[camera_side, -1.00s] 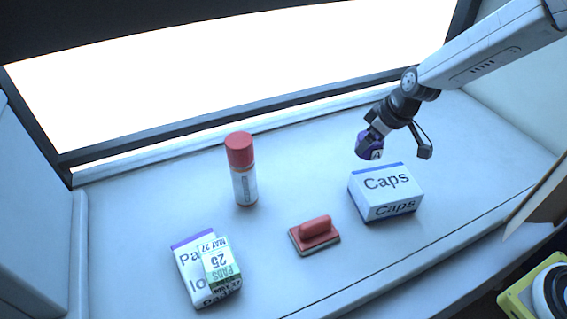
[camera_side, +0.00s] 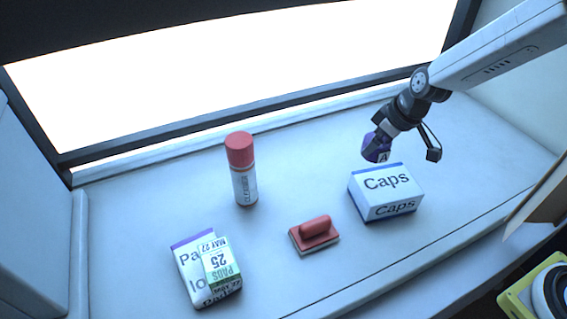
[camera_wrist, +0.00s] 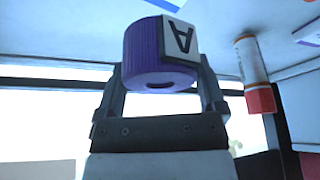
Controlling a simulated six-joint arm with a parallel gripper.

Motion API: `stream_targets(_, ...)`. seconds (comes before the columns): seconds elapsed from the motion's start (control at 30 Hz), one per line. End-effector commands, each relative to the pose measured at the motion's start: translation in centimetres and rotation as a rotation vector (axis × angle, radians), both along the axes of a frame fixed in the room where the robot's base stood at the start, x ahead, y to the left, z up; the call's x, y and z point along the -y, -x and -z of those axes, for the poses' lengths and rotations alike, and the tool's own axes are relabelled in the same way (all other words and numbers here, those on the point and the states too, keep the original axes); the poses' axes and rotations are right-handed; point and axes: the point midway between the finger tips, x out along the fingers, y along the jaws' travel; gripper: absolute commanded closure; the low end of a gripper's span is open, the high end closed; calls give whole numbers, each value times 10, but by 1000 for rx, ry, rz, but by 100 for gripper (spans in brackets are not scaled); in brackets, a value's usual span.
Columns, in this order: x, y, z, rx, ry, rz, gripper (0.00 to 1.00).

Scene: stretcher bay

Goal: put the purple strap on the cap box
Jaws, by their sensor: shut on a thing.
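The purple strap (camera_side: 375,148) is a rolled purple piece with a white label marked A. My gripper (camera_side: 382,139) is shut on it and holds it above the back of the cap box. In the wrist view the purple strap (camera_wrist: 158,52) sits between the two fingers of my gripper (camera_wrist: 160,85), with a dark hole in its near face. The cap box (camera_side: 386,192) is white with blue edges and reads "Caps". It stands on the counter, and its top is bare. In the side view the strap appears apart from the box.
A red-capped cleaner bottle (camera_side: 243,170) stands left of the cap box. A red-handled block (camera_side: 314,233) lies in front of it to the right. A pads box (camera_side: 192,268) with a smaller labelled box (camera_side: 220,262) on it is at front left. The counter (camera_side: 300,180) between is clear.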

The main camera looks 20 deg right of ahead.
Motion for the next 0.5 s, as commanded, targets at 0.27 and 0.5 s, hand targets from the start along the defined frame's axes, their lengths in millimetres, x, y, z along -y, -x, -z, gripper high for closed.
stream_targets(0.27, 5, 8, -5, -2, 2, 47, 72)
stream_targets(0.5, 14, 23, -14, -4, 5, 144, 72)
